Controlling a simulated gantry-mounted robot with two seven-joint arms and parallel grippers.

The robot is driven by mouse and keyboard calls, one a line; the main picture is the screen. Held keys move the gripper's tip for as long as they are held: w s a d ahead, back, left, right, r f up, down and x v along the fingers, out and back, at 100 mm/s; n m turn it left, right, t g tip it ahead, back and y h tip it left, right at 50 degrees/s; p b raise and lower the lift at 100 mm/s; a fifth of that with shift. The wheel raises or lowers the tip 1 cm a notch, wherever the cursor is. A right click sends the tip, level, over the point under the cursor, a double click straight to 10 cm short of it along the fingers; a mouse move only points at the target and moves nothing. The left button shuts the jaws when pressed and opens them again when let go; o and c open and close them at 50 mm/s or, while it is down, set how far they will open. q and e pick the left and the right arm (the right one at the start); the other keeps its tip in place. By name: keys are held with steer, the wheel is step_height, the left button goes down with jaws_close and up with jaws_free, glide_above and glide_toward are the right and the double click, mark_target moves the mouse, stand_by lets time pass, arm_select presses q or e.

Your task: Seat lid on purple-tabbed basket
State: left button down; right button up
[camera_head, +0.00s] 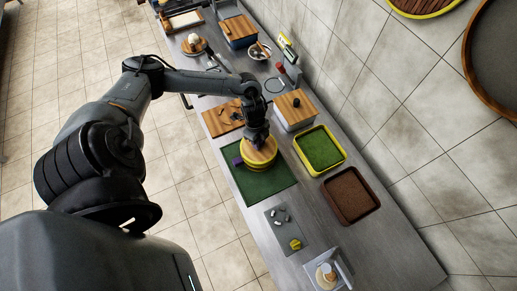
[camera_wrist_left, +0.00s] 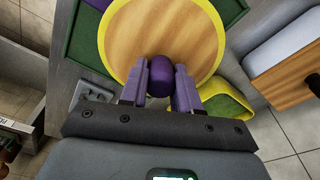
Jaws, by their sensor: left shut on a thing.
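My left gripper (camera_head: 256,138) points down over the round lid (camera_head: 262,153), which has a wood-grain top and yellow rim. In the left wrist view, my left gripper (camera_wrist_left: 160,68) is shut on the lid's purple knob (camera_wrist_left: 160,86); the lid (camera_wrist_left: 190,35) fills the upper middle. A yellow, round-sided basket (camera_head: 262,168) shows below the lid in the head view, on the green mat (camera_head: 268,190). A purple tab (camera_head: 237,160) sticks out at its left, and purple also shows at the wrist view's top edge. I cannot tell whether the lid rests fully on the rim. My right gripper is out of view.
A yellow-rimmed green tray (camera_head: 320,150) and a brown tray (camera_head: 351,194) lie to the right. A wood-lidded box (camera_head: 295,110) and a cutting board (camera_head: 223,118) stand behind. A grey board (camera_head: 283,228) with small items is in front. The tiled wall bounds the counter's right.

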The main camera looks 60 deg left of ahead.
arm_select(q)
steer(key=shift+f+b, duration=0.7)
steer(key=shift+f, duration=0.5)
steer(key=c, duration=0.7)
jaws_free()
steer(key=shift+c, duration=0.2)
steer(key=shift+r, duration=0.15)
steer(key=r, duration=0.7)
steer(key=a+r, duration=0.1)
steer(key=r, duration=0.2)
steer(key=shift+s+a+r, duration=0.1)
steer(key=shift+s+r, duration=0.15)
steer(key=shift+s, duration=0.05)
